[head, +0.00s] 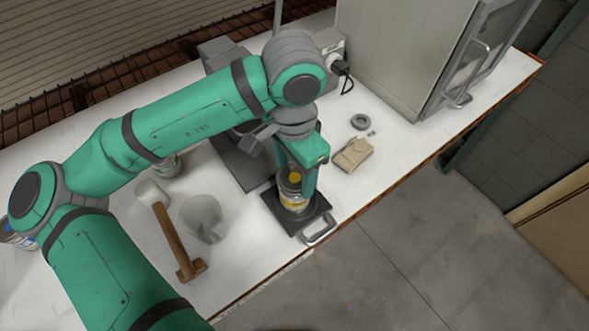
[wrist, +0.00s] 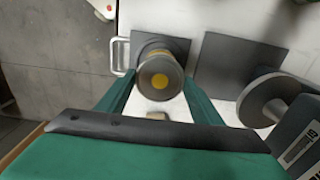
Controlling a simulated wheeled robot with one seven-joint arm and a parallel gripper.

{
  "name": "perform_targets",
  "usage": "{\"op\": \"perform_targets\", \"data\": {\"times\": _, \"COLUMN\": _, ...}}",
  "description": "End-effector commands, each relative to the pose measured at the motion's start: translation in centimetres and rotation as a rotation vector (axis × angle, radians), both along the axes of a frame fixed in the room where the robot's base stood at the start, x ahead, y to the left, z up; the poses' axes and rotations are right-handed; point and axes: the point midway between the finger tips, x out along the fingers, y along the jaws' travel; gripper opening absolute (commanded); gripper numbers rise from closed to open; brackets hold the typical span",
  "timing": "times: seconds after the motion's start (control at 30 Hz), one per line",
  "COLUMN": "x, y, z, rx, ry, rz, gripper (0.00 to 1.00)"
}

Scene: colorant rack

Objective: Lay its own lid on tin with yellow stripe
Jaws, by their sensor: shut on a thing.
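The tin with the yellow stripe (head: 293,203) stands upright on a dark square plate (head: 314,216) near the table's front edge. Its lid (wrist: 147,81) is a grey disc with a yellow dot, directly over the tin in the wrist view. My gripper (wrist: 160,82) is shut on the lid, one finger on each side. In the head view my gripper (head: 297,178) is above the tin, with the lid between its fingers. The lid hides most of the tin from the wrist camera. I cannot tell whether the lid touches the tin's rim.
A metal handle (head: 320,230) projects beside the plate. Another tin (head: 170,165) is partly behind my arm. A beige pouch (head: 353,154) and grey ring (head: 360,121) lie right, before a cabinet (head: 392,55).

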Motion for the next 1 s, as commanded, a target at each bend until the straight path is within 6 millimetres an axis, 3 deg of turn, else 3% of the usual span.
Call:
{"op": "perform_targets", "data": {"times": 0.93, "x": 0.01, "y": 0.10, "z": -0.84, "rx": 0.001, "ry": 0.000, "rz": 0.001, "gripper": 0.40}}
{"op": "perform_targets", "data": {"times": 0.97, "x": 0.01, "y": 0.10, "z": -0.85, "rx": 0.001, "ry": 0.000, "rz": 0.001, "gripper": 0.67}}
{"op": "perform_targets", "data": {"times": 1.0, "x": 0.01, "y": 0.09, "z": -0.84, "rx": 0.001, "ry": 0.000, "rz": 0.001, "gripper": 0.77}}
